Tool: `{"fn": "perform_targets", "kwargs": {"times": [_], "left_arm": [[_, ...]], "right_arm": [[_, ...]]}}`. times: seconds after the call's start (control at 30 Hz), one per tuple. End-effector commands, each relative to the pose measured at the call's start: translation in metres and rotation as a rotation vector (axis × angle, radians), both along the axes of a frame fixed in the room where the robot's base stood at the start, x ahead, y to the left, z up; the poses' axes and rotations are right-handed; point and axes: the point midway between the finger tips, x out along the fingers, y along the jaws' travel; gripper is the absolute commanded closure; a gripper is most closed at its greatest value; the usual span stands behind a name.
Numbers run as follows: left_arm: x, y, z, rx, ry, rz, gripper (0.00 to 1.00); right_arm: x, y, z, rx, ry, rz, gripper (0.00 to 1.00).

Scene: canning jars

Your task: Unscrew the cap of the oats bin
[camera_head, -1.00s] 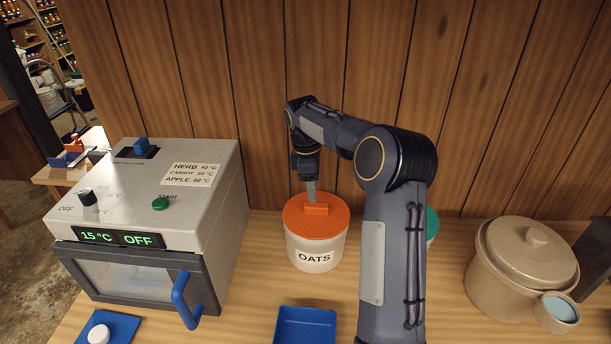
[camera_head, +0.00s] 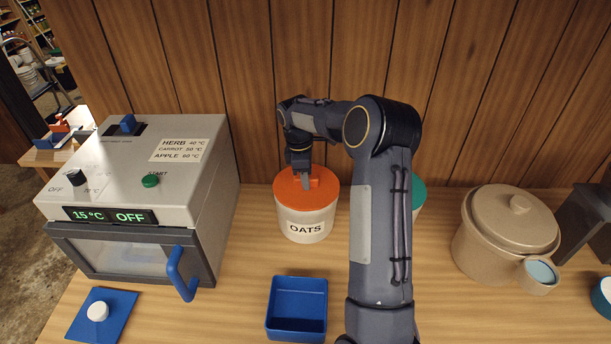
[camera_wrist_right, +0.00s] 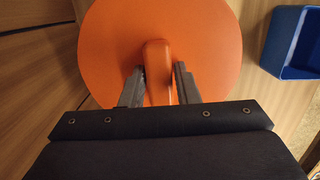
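The oats bin (camera_head: 306,222) is a white tub labelled OATS with an orange cap (camera_head: 322,192). It stands upright on the table, left of my right forearm. The cap also fills the top of the right wrist view (camera_wrist_right: 210,40), with its raised bar handle (camera_wrist_right: 157,75) in the middle. My right gripper (camera_head: 305,184) points down at the cap. Its fingers (camera_wrist_right: 160,82) stand on either side of the handle, with a narrow gap showing at the right finger. In the head view the gripper hides part of the handle. My left gripper is not in view.
A grey dryer (camera_head: 140,190) stands to the left. A blue tray (camera_head: 297,310) is in front of the bin. A green lid (camera_head: 419,194) shows partly behind my right arm. A beige crock (camera_head: 500,240) stands at the right. A wooden wall is close behind.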

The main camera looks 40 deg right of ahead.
Motion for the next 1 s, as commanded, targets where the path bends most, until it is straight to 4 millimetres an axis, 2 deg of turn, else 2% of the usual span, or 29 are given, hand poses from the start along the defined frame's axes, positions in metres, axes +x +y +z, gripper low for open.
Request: {"fn": "perform_targets", "kwargs": {"times": [0.03, 0.2, 0.23, 0.4, 0.53, 0.7, 0.8, 1.0], "left_arm": [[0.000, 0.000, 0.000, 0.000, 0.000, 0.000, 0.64], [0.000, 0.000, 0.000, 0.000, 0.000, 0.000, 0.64], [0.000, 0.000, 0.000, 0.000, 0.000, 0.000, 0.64], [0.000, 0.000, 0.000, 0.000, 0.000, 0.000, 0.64], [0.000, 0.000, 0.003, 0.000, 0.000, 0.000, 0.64], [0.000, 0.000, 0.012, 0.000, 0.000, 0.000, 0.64], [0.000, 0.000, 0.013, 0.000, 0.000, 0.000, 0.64], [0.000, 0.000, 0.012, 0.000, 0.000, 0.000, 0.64]], "right_arm": [[0.000, 0.000, 0.000, 0.000, 0.000, 0.000, 0.78], [0.000, 0.000, 0.000, 0.000, 0.000, 0.000, 1.00], [0.000, 0.000, 0.000, 0.000, 0.000, 0.000, 0.81], [0.000, 0.000, 0.000, 0.000, 0.000, 0.000, 1.00], [0.000, 0.000, 0.002, 0.000, 0.000, 0.055, 1.00], [-0.001, 0.001, 0.003, 0.001, -0.001, 0.308, 1.00], [-0.001, 0.000, 0.002, 0.000, 0.000, 0.391, 1.00], [-0.001, 0.000, 0.001, 0.000, -0.001, 0.403, 1.00]]}}
